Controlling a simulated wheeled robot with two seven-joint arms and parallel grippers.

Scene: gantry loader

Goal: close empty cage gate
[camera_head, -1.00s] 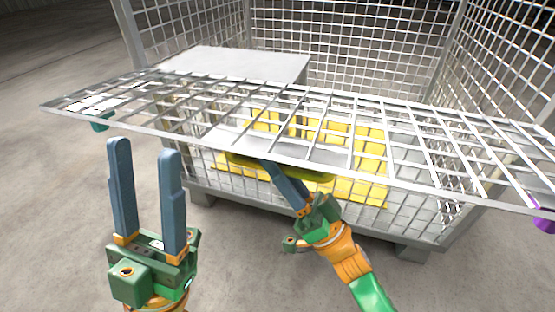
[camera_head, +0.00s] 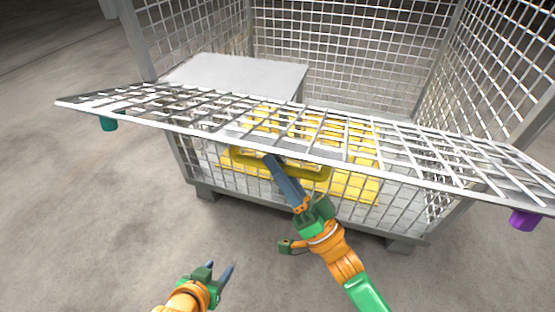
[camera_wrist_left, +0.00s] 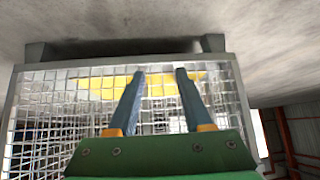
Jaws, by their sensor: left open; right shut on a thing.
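The cage gate (camera_head: 190,118) is a grey wire-mesh panel at the front of the mesh cage. It lies sloped across the front opening in the head view, not upright. A dark yellow handle (camera_head: 315,173) sits at its near edge. My right gripper (camera_head: 272,160) is shut on this handle; its fingertips are partly hidden by the gate. My left gripper (camera_head: 228,275) is open and empty, low in front of the cage and apart from the gate. Its spread fingers also show in the left wrist view (camera_wrist_left: 160,75), with the cage mesh beyond them.
The cage (camera_head: 340,40) has tall mesh walls. A teal piece (camera_head: 108,124) and a purple piece (camera_head: 523,220) sit at the gate's ends. Floor at left is clear.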

